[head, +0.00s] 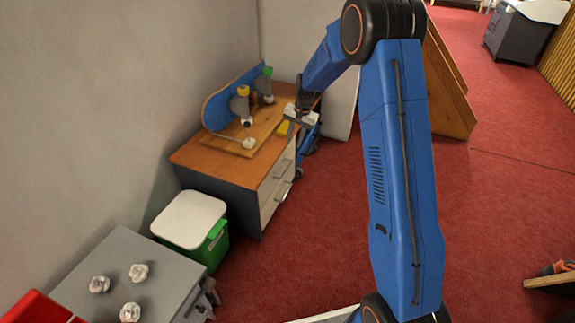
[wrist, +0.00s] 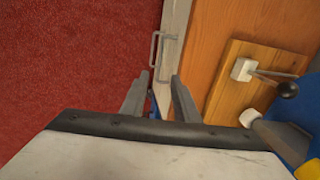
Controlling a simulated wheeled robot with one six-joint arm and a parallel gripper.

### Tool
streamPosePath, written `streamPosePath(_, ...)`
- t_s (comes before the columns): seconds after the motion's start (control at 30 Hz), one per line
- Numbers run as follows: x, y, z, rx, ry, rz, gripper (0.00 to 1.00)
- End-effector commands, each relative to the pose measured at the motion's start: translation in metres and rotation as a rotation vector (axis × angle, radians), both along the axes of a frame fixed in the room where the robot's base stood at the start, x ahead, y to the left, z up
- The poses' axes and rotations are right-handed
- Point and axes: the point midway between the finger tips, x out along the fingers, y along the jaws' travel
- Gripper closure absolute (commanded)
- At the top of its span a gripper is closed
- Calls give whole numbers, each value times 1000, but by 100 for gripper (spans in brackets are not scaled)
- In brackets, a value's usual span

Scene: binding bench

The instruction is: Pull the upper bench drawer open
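The bench (head: 215,165) has a wooden top and pale drawer fronts on its right side in the head view. The upper drawer (head: 272,180) has a grey bar handle (head: 283,169) and looks shut. A handle (wrist: 157,50) also shows in the wrist view, just beyond the fingertips, sticking out over the red floor. My gripper (head: 291,131) hangs by the bench's front edge near the far end. In the wrist view my gripper (wrist: 160,77) is open and empty, its fingers apart. Contact with the handle is not seen.
A wooden board (head: 232,142) with a blue panel and knobbed parts stands on the bench top. A green bin with a white lid (head: 190,218) stands at the near end. Red floor (head: 320,200) before the drawers is clear.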

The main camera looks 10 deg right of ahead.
Motion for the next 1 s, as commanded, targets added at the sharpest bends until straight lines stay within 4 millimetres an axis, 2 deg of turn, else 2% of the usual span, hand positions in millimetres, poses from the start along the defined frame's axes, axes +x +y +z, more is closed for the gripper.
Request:
streamPosePath(0.27,4,3,-22,1,4,-3,72)
streamPosePath(1.0,18,23,-146,1,4,-4,72)
